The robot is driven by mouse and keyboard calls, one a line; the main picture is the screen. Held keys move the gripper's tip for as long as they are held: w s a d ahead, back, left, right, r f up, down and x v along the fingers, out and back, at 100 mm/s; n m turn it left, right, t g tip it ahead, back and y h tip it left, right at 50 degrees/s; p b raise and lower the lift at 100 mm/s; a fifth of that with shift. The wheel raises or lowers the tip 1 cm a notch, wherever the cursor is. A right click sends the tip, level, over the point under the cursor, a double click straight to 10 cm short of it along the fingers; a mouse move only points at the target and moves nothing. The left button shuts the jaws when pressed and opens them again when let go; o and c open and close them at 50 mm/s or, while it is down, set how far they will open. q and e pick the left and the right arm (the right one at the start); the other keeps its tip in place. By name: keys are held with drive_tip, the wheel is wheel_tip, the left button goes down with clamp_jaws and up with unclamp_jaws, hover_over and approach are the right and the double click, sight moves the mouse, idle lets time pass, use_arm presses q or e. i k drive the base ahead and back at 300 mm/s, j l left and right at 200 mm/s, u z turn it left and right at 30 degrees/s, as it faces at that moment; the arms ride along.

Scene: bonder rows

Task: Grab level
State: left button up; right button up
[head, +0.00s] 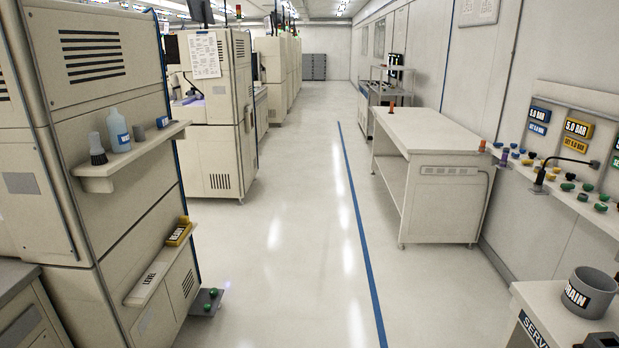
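A small yellow-and-dark block (179,234) with a white label sits at the far end of the lower shelf (140,292) on the near left machine. Its label is too small to read for certain. I cannot tell for certain whether the yellow block is the level. Neither of my grippers shows in the head view.
The upper shelf (130,165) holds a brush (97,150), a bottle (118,130) and a grey cup (139,132). Green knobs (209,300) sit low by the machine. A bench (430,135) and a grey bin (590,292) stand right. The aisle floor is clear.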

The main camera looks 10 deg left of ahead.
sight(177, 237)
drive_tip(key=i, duration=1.85)
drive_tip(key=i+l+u, duration=0.1)
drive_tip(key=i+u, duration=0.3)
drive_tip(key=i, duration=0.15)
drive_tip(key=i+l+u, duration=0.35)
drive_tip(key=i, duration=0.15)
drive_tip(key=i+l+u, duration=0.75)
drive_tip(key=i+l, duration=0.15)
